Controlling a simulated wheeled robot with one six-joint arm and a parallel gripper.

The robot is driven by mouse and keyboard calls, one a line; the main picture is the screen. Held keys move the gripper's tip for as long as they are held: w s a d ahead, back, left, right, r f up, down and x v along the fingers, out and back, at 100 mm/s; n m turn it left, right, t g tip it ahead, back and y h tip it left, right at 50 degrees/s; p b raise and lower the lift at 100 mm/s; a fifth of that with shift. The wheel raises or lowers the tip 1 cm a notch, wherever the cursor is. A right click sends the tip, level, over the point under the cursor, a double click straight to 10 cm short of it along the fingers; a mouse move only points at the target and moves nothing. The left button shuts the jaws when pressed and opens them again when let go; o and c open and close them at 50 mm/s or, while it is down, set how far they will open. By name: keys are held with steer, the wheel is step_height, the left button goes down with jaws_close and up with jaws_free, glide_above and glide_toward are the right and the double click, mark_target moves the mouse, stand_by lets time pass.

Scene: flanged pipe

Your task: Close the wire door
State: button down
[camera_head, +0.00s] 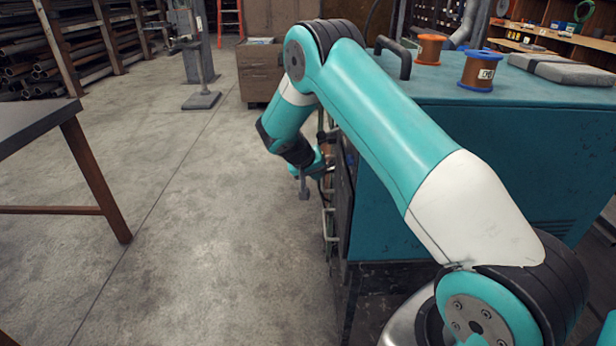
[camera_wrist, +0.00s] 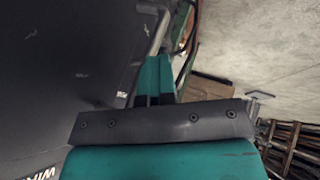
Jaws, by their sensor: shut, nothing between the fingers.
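The teal machine cabinet (camera_head: 460,165) stands at the right in the head view. A dark panel (camera_head: 343,195), likely the wire door, shows edge-on at its left side. How far it stands open cannot be told. My arm reaches over the cabinet's front and bends down along that side. My gripper is small and partly hidden there. In the wrist view my gripper (camera_wrist: 155,68) is shut and empty, its teal fingers together beyond a grey plate. A large dark panel (camera_wrist: 65,65) with white lettering fills the left, close beside the fingers. Contact cannot be told.
Spools (camera_head: 480,70) and a black handle (camera_head: 393,57) are on the cabinet's top. A table (camera_head: 38,125) stands at the left, a wooden crate (camera_head: 259,72) behind. The concrete floor (camera_head: 200,220) between table and cabinet is clear. A pale tube (camera_wrist: 158,32) runs beyond the fingers.

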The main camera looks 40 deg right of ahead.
steer(key=shift+s+d, duration=0.1)
steer(key=shift+d, duration=0.1)
steer(key=s+a+r+n+y+p, duration=0.1)
steer(key=s+a+r+n+y, duration=0.3)
steer(key=a+r, duration=1.25)
steer(key=s+a+r+n+y+p, duration=0.1)
steer(key=s+a, duration=0.4)
steer(key=s, duration=0.5)
steer(key=s+a+r+n+g+y+p, duration=0.1)
steer(key=s+a+r+n+y, duration=0.3)
steer(key=s, duration=0.7)
steer(key=s+a+r+n+y+p, duration=0.1)
steer(key=s+a+r+n, duration=0.3)
steer(key=s, duration=0.6)
step_height(320, 180, up, 2)
steer(key=a+y, duration=0.1)
steer(key=a, duration=0.1)
steer(key=shift+s+a+g+p, duration=0.15)
steer(key=shift+a+g+p, duration=0.15)
steer(key=shift+g, duration=0.1)
